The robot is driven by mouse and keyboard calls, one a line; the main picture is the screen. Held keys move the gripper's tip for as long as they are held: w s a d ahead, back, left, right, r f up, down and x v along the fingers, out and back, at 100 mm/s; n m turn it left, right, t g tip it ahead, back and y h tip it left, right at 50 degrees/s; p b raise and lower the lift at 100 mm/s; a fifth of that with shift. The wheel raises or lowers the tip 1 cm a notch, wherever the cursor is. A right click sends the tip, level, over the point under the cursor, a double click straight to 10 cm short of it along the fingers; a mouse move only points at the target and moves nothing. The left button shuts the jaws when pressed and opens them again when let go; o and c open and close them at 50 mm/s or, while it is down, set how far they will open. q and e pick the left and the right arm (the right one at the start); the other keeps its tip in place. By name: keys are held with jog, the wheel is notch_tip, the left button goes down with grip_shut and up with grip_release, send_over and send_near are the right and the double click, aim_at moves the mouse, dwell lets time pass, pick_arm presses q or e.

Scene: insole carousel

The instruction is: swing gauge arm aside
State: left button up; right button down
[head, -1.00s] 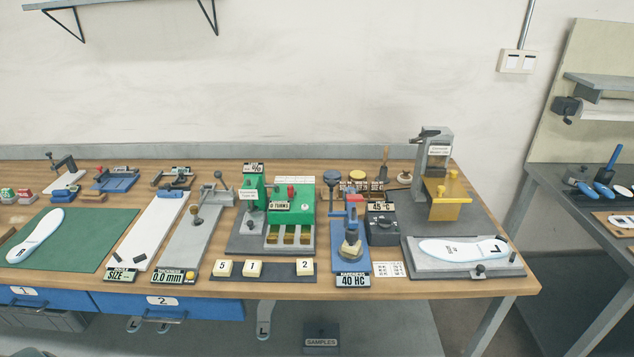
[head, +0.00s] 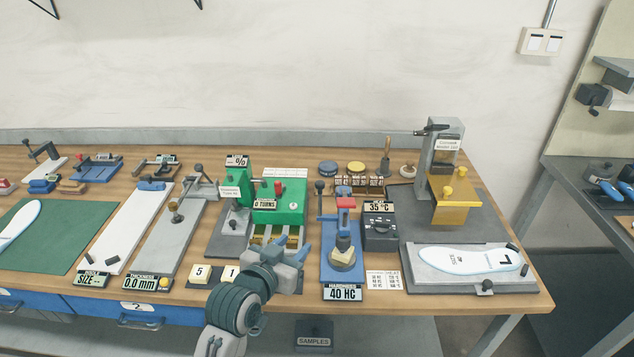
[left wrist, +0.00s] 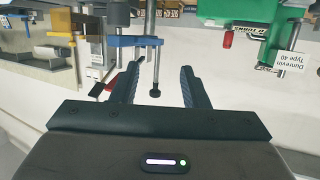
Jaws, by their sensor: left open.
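The hardness gauge (head: 336,266) is a blue stand with a red-topped head, a dark plunger over a pale block and a "40 HC" display. An upright rod with a dark ball knob (head: 320,187) stands at its left side. My left gripper (head: 289,252) is open and empty, in front of the green machine and left of the gauge. In the left wrist view, which is upside down, the knobbed rod (left wrist: 156,60) shows beyond and between the open fingers (left wrist: 162,80); contact is not visible. My right gripper is not in view.
The green machine (head: 278,212) stands behind my left gripper. The thickness gauge (head: 183,240) is left of it, with a raised arm. The dark control box (head: 380,235) and the yellow press (head: 455,205) are on the right. My left forearm covers part of the number-tile strip.

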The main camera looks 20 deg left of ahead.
aim_at(318, 185)
pick_arm(q)
notch_tip(318, 185, up, 8)
jog(key=w+f+t, duration=0.1)
jog(key=w+t, duration=0.2)
jog(key=w+p, duration=0.1)
jog(key=w, duration=0.2)
jog(key=w+d+p, duration=0.1)
jog(key=w, duration=0.3)
jog(key=w+p, duration=0.1)
jog(key=w, duration=0.2)
jog(key=shift+w+d+r, duration=0.25)
jog(key=shift+w+d, duration=0.15)
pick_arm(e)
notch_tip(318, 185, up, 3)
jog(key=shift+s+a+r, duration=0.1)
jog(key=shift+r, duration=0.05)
pick_arm(q)
grip_shut()
